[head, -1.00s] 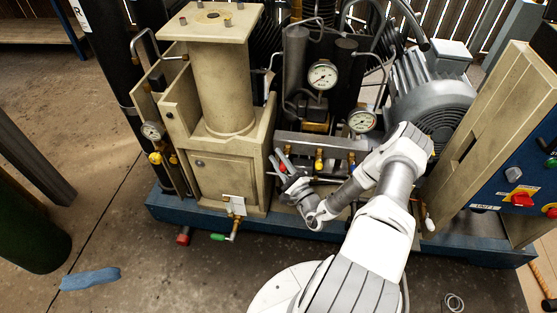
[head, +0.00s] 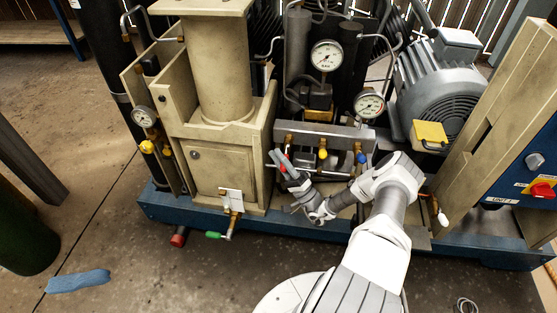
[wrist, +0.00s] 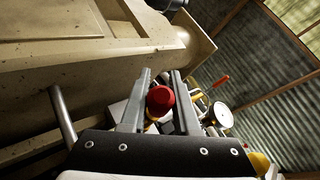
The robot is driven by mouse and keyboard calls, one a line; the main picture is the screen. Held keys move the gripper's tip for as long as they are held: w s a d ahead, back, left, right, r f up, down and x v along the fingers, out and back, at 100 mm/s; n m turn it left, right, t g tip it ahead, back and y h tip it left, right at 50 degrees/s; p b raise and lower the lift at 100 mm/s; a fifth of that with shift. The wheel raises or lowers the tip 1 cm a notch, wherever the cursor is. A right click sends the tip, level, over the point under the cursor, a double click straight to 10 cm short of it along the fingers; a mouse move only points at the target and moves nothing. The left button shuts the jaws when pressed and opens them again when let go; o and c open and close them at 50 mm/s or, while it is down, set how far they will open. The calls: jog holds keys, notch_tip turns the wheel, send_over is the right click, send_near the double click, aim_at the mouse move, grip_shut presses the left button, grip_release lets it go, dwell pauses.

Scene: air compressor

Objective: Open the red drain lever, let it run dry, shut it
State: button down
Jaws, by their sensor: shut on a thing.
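The red drain lever (head: 287,160) shows as a small red piece between my fingers in the head view, in front of the valve manifold. In the wrist view its round red end (wrist: 160,100) sits between the two grey fingers. My gripper (head: 280,158) is shut on it, with the fingers pointing up and to the left; the gripper also shows in the wrist view (wrist: 160,82). The fingers hide most of the lever, so its exact angle cannot be told. No draining water is visible.
The manifold (head: 345,134) carries yellow and blue-handled valves beside my gripper. The beige housing (head: 228,178) stands close on the left. Two gauges (head: 326,56) (head: 369,103) are above. A blue cloth (head: 79,281) lies on the floor.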

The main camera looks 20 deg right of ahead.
jog(key=shift+w+d+f+n+y, duration=0.1)
jog(key=shift+n+y, duration=0.4)
jog(key=shift+n, duration=0.2)
jog(key=c, duration=0.7)
grip_release()
jog(key=shift+o, duration=0.2)
jog(key=shift+f, duration=0.1)
jog(key=v, duration=1.2)
